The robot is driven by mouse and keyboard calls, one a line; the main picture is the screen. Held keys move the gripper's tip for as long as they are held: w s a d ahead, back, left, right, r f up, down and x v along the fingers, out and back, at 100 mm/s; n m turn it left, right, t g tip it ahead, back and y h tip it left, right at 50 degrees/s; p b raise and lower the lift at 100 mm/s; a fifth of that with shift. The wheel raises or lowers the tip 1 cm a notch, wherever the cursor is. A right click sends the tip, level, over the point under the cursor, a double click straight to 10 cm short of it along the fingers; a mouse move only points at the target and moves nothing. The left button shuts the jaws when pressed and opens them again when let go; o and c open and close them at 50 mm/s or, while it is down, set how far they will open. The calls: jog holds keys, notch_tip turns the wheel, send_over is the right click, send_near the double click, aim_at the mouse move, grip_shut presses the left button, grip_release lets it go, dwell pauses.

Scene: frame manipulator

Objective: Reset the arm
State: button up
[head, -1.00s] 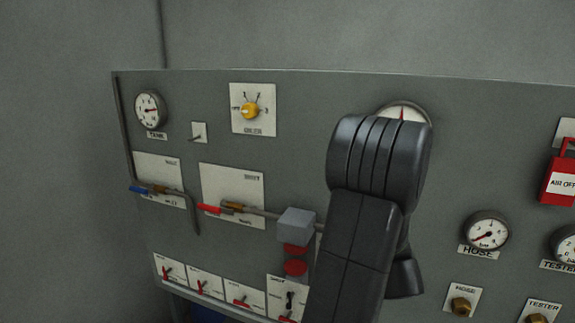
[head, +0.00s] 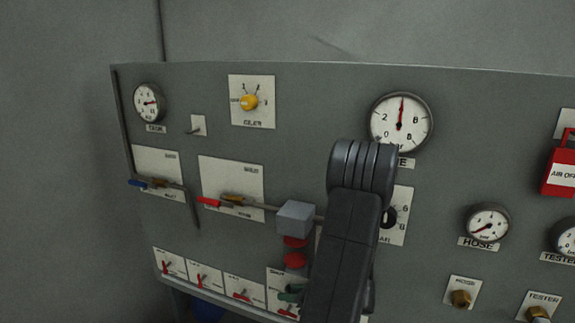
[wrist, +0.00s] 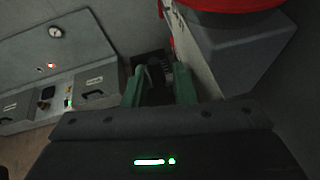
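My gripper shows in the wrist view (wrist: 160,88) as two green fingers standing apart, with a dark, unclear area between them. I see nothing clearly held. In the head view, a small green part of it (head: 290,292) shows at the left of my dark arm, in front of the lower panel. My arm rises in front of the grey panel (head: 330,90) and hides part of its middle. In the wrist view a grey block (wrist: 235,45) with a red round part (wrist: 215,4) is close to the right of the fingers.
The panel carries a large gauge (head: 400,122), a yellow knob (head: 249,102), a blue-handled lever (head: 140,183) and a red-handled lever (head: 208,202). A grey block (head: 295,216) and red discs (head: 295,261) protrude beside my arm. A red lockout (head: 563,170) is at the right.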

jog(key=t+y+b, duration=0.1)
jog(key=y, duration=0.1)
jog(key=t+y+b, duration=0.1)
jog(key=y+b, duration=0.1)
jog(key=shift+d+f, duration=0.1)
jog(key=shift+f, duration=0.25)
jog(key=b+v, duration=0.2)
jog(key=v, duration=1)
jog(key=shift+d, duration=0.2)
jog(key=shift+s+a+f+y, duration=0.1)
jog(key=shift+s+y, duration=0.05)
jog(key=shift+y, duration=0.15)
